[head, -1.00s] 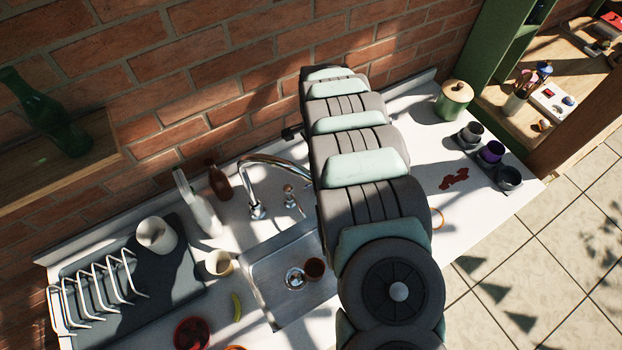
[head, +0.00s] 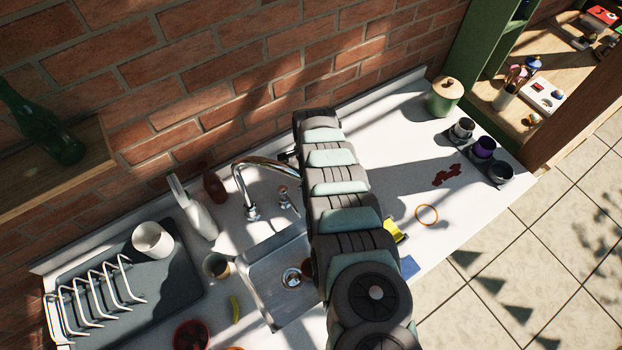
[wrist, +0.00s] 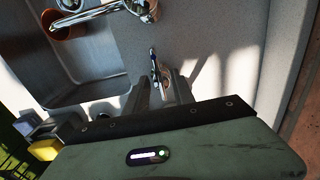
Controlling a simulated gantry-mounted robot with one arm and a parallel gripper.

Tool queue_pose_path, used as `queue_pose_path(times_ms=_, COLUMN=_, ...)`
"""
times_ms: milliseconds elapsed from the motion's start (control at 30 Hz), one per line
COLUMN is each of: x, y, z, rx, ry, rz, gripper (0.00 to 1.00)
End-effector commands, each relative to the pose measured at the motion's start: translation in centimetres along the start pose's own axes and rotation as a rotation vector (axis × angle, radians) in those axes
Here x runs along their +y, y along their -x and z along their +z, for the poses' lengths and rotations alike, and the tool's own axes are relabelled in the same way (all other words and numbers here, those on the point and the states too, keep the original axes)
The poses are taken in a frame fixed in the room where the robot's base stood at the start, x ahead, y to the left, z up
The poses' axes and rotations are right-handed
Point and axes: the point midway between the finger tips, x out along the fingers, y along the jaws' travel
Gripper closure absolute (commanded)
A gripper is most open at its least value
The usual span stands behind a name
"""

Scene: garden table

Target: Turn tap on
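The chrome tap has a curved spout (head: 262,164) that arches over the sink (head: 268,285) in the head view. The spout also shows at the top of the wrist view (wrist: 100,12). A small separate lever handle (head: 285,196) stands just right of the spout's base; it shows upright in the wrist view (wrist: 155,66). My gripper (wrist: 162,88) is open in the wrist view, its fingers apart with the handle seen at the gap between them. I cannot tell whether they touch it. In the head view my arm hides most of the gripper.
A white bottle (head: 193,208) and a brown bottle (head: 214,187) stand left of the tap. A brown cup (head: 310,268) is in the sink. A yellow sponge (head: 393,231) lies right of my arm. The brick wall (head: 240,80) runs close behind.

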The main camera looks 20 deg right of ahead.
Motion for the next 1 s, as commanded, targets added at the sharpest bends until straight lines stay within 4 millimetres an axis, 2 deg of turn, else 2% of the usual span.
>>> queue_pose_path(times_ms=400, x=0.06, y=-0.37, z=-0.08, rx=0.001, ry=-0.001, rz=0.000, gripper=0.70)
queue_pose_path(times_ms=767, x=0.05, y=-0.38, z=-0.07, rx=0.001, ry=-0.001, rz=0.000, gripper=0.99)
queue_pose_path(times_ms=1000, x=0.05, y=-0.38, z=-0.07, rx=0.001, ry=-0.001, rz=0.000, gripper=1.00)
